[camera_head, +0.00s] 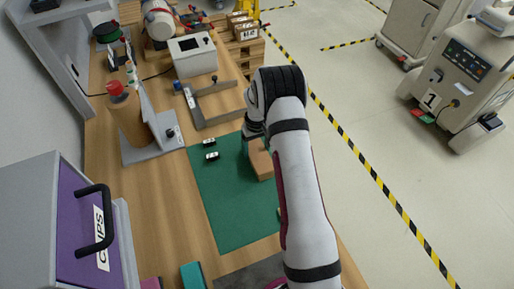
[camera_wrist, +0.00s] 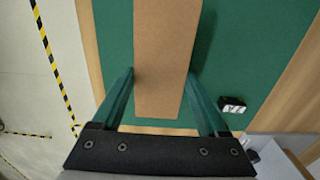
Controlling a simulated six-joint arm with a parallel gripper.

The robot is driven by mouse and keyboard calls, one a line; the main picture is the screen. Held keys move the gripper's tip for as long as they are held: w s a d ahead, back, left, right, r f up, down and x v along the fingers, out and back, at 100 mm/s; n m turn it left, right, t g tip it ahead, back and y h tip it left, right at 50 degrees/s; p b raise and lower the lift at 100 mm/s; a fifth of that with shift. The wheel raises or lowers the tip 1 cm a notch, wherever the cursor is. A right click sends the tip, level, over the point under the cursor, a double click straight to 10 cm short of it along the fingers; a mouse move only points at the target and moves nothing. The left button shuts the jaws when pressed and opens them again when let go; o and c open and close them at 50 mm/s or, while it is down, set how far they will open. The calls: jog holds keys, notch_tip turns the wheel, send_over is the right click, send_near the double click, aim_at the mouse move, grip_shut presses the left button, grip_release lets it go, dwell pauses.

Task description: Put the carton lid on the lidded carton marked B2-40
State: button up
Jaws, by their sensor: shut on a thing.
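My gripper (camera_wrist: 160,78) is shut on a plain brown cardboard piece (camera_wrist: 165,45), which looks like the carton lid. One teal finger lies along each long side of it. In the head view the piece (camera_head: 260,162) shows beside my arm, over the green mat (camera_head: 230,215); my wrist hides part of it. I cannot tell whether it touches the mat or anything beneath it. Several small brown boxes (camera_head: 241,27) with pale labels stand at the back on a wooden stand. The labels are too small to read, so I cannot pick out a carton marked B2-40.
Two small black-and-white items (camera_head: 210,156) lie on the mat's left part; one shows in the wrist view (camera_wrist: 232,104). A grey fixture (camera_head: 215,108), a white box device (camera_head: 193,57) and a brown cylinder on a stand (camera_head: 128,118) stand beyond. A purple-fronted cabinet (camera_head: 80,225) is at left.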

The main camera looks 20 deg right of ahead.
jog(key=o, duration=1.2)
jog(key=shift+f, duration=0.1)
